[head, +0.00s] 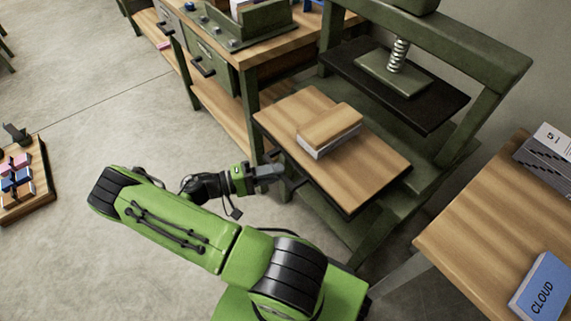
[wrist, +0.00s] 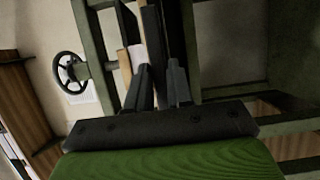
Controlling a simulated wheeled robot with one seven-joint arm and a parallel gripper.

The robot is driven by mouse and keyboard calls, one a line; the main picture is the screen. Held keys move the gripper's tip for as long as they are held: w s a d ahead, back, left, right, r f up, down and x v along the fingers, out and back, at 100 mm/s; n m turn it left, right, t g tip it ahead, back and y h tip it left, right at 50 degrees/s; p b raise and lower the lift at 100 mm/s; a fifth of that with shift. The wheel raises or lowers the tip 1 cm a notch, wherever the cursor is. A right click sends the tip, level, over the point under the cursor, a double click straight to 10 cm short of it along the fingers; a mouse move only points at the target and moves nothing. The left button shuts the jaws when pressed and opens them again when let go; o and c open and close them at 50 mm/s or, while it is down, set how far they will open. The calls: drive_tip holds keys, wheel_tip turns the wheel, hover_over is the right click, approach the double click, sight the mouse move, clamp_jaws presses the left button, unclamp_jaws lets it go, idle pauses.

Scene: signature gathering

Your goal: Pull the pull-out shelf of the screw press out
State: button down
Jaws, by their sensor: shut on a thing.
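The screw press (head: 480,45) is a dark green frame with a black upper plate (head: 440,100) and a steel spring around its screw. Its pull-out shelf (head: 365,178) is a wooden board with a dark underside, sticking out of the frame toward the lower left. A wood-topped block with a pale layer beneath (head: 330,130) lies on the shelf. My gripper (head: 284,173) is at the shelf's front left edge, shut on its dark handle. In the wrist view, both fingers (wrist: 161,78) stand either side of a dark upright bar; the exact contact is hidden.
A green and wooden workbench (head: 225,90) with drawers stands left of the press. A wooden table (head: 490,225) with a blue CLOUD book (head: 542,290) is at the right. A low tray of small items (head: 20,185) sits far left. The floor (head: 90,110) between is clear.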

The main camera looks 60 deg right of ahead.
drive_tip(key=shift+w+a, duration=0.2)
drive_tip(key=shift+a, duration=0.25)
drive_tip(key=c, duration=1.1)
unclamp_jaws()
drive_tip(key=p+v, duration=0.1)
drive_tip(key=v, duration=1.4)
drive_tip(key=shift+w+a, duration=0.25)
drive_tip(key=shift+a, duration=0.05)
